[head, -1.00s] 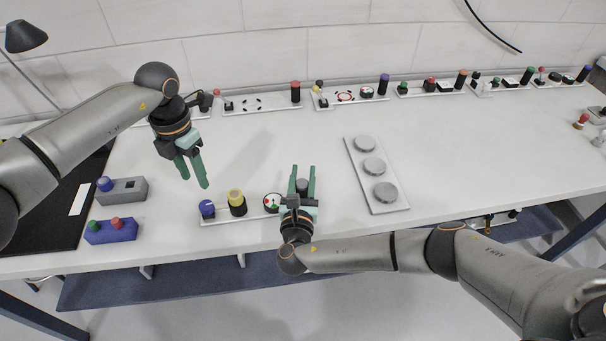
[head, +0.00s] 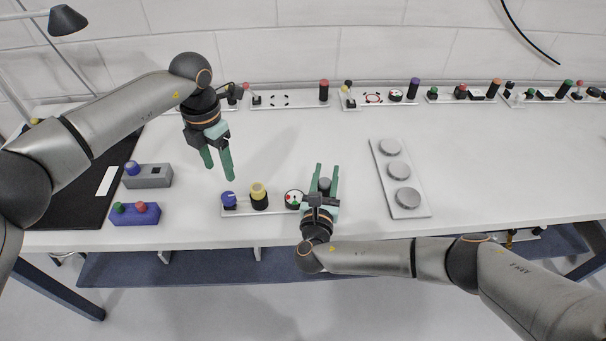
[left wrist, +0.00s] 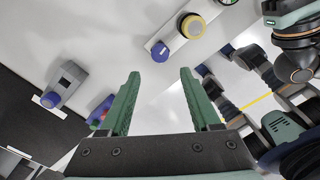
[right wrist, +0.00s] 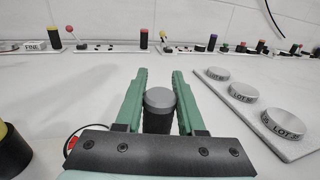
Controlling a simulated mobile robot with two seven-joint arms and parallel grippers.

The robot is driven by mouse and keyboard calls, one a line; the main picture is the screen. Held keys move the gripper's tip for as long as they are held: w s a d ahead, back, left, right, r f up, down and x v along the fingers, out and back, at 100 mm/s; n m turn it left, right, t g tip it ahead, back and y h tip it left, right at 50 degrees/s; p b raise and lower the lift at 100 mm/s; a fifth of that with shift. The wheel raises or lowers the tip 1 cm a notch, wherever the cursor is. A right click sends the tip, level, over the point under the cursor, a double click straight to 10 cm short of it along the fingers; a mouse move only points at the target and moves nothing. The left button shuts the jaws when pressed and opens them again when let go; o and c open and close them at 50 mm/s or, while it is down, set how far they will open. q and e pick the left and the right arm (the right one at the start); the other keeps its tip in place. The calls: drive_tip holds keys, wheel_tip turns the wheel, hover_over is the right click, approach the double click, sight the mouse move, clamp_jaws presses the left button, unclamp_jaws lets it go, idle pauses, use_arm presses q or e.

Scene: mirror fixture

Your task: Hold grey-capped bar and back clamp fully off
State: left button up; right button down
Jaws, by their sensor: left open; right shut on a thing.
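The grey-capped bar (head: 324,185) stands at the right end of a light strip (head: 277,209) near the table's front. My right gripper (head: 327,168) has its fingers on both sides of it. The right wrist view shows its grey cap (right wrist: 160,98) and dark body between the fingers. On the strip are a blue knob (head: 229,199), a yellow-topped black cylinder (head: 259,197) and a round dial (head: 294,199). I cannot tell which part is the clamp. My left gripper (head: 220,172) is open and empty, above the table near the blue knob, which also shows in the left wrist view (left wrist: 160,51).
A white plate (head: 412,207) with round metal discs lies to the right. A grey box (head: 158,178) and a blue box (head: 128,216) with knobs stand at the left. Several fixture strips line the back wall. The table's middle is clear.

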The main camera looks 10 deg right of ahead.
sight(229, 196)
use_arm(q)
drive_tip(key=shift+o, duration=0.4)
wheel_tip(229, 196, down, 10)
drive_tip(key=m, duration=0.6)
drive_tip(key=shift+d+r+m, duration=0.1)
drive_tip(key=shift+r+m, duration=0.1)
drive_tip(key=shift+m, duration=0.1)
clamp_jaws()
idle(0.5)
